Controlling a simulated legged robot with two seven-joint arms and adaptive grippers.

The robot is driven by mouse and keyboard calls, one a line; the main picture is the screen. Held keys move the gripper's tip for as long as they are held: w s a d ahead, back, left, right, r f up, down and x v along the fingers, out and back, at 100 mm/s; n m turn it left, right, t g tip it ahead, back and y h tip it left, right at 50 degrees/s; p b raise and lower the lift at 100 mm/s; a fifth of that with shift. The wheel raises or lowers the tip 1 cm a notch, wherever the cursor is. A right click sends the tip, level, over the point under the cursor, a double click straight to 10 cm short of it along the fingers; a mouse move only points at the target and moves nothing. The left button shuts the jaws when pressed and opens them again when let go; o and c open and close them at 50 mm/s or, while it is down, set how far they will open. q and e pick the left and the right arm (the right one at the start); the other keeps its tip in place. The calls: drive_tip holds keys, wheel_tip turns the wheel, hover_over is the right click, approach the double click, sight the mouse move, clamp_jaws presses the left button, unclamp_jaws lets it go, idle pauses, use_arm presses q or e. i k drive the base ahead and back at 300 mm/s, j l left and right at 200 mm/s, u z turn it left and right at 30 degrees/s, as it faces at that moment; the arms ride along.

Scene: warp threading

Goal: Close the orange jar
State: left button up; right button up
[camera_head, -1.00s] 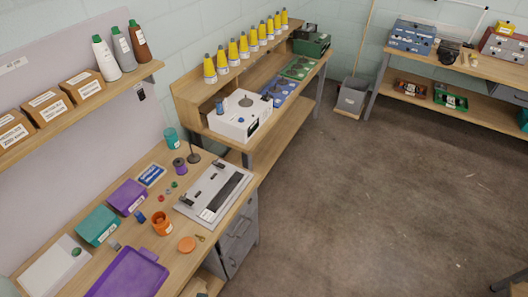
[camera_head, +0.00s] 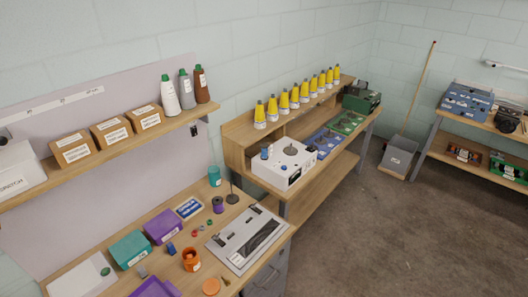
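The open orange jar (camera_head: 191,260) stands on the wooden workbench near the lower middle of the head view. A flat round orange lid (camera_head: 211,286) lies apart from it on the bench, to the right and nearer the front edge. The jar's mouth is uncovered. Neither of my grippers shows in the view.
A grey metal plate device (camera_head: 246,238) lies right of the jar. Purple (camera_head: 163,226) and teal (camera_head: 130,249) bins stand to its left, and a purple tray (camera_head: 155,288) is in front. A shelf (camera_head: 110,150) with boxes hangs above. Open floor (camera_head: 390,240) lies to the right.

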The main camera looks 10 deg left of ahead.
sight(193, 265)
drive_tip(key=u, duration=1.35)
